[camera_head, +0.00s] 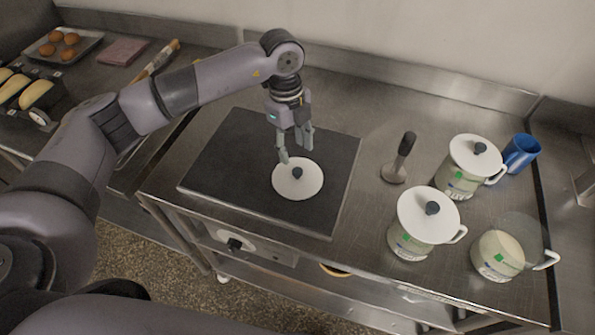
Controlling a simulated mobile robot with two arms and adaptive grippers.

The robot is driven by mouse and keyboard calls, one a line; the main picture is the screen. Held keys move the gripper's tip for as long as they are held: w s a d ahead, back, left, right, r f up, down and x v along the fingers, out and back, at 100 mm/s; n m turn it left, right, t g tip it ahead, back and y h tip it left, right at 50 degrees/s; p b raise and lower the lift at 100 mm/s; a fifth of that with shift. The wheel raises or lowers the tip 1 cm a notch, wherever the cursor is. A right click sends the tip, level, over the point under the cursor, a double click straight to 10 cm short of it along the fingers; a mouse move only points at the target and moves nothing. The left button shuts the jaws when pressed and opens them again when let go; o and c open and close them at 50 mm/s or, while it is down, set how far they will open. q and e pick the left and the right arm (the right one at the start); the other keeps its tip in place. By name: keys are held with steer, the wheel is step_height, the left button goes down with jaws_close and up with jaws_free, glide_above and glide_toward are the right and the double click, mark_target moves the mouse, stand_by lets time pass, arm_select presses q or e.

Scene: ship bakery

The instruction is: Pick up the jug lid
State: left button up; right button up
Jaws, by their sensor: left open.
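The jug lid (310,184) is a white disc with a dark round knob. It lies flat on the black mat (225,178) on the steel counter. My left gripper (296,152) is open and points down, just above and behind the lid's knob. Whether its fingers touch the lid I cannot tell. An open jug (492,262) without a lid stands at the front right. Two more jugs wear white lids, one in front (408,242) and one behind (458,186). My right gripper is not in view.
A blue cup (521,153) stands behind the rear jug. A dark-handled tool (401,158) stands upright between mat and jugs. At the far left are a tray of buns (88,44), loaves (36,94) and a rolling pin (160,57). The wall closes the back.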

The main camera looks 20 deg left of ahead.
mark_target(297, 170)
arm_select(q)
step_height(297, 170, down, 2)
steer(key=shift+d+f+p, duration=0.15)
steer(key=shift+p, duration=0.15)
steer(key=shift+f+p, duration=0.25)
steer(key=shift+p, duration=0.05)
steer(key=f+p, duration=0.2)
steer(key=f, duration=0.1)
steer(key=shift+s+d+f, duration=0.1)
steer(key=shift+d+f, duration=0.1)
steer(key=shift+f, duration=0.65)
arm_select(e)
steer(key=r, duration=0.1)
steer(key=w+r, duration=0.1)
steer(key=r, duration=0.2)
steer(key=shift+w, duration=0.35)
arm_select(q)
steer(key=shift+c, duration=0.6)
jaws_close()
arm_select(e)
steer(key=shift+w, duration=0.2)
